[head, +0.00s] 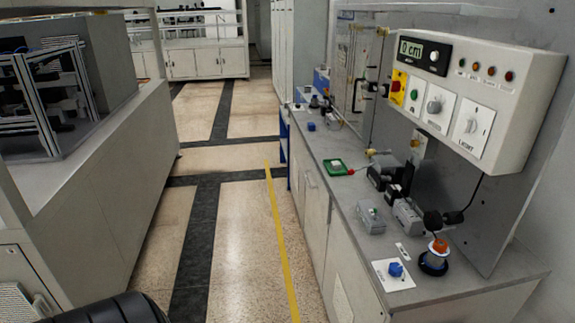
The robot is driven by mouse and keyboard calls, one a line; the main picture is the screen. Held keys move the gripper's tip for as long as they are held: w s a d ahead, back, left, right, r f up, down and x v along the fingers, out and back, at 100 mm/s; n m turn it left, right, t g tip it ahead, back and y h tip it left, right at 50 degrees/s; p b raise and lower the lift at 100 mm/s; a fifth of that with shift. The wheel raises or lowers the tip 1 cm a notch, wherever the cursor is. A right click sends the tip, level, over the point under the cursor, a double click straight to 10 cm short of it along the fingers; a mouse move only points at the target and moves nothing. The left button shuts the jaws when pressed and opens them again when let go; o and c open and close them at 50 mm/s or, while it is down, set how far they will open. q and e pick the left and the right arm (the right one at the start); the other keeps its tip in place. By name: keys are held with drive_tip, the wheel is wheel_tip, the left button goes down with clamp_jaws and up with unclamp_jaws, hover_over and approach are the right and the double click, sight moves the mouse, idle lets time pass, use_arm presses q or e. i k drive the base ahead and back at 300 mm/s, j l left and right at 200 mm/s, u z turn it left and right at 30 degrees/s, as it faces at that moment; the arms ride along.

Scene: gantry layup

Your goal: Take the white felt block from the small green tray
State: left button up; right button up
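A small green tray (326,163) lies on the grey bench top at the right, about midway along the bench near its front edge. A small whitish shape, which looks like the white felt block (336,165), shows inside it; it is too small to make out clearly. A small red thing (351,171) is at the tray's right side. Neither of my grippers shows in the head view.
The bench (450,283) carries grey devices (371,217), a blue knob on a white plate (396,269) and an orange-topped round item (438,247). A control box (480,90) overhangs it. The aisle floor (236,240) with a yellow line is clear. A grey cabinet (110,190) stands left.

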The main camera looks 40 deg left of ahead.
sight(335, 165)
drive_tip(key=u, duration=1.15)
drive_tip(key=i+j+z, duration=0.1)
drive_tip(key=z, duration=0.3)
drive_tip(key=i+j+z, duration=0.15)
drive_tip(key=z, duration=0.3)
drive_tip(key=i+j+z, duration=0.2)
drive_tip(key=z, duration=0.2)
drive_tip(key=i+j+z, duration=0.1)
drive_tip(key=j+z, duration=0.2)
drive_tip(key=z, duration=0.15)
drive_tip(key=i+j+z, duration=0.3)
drive_tip(key=j, duration=0.9)
drive_tip(key=j+z, duration=0.3)
drive_tip(key=j, duration=0.9)
drive_tip(key=k, duration=0.05)
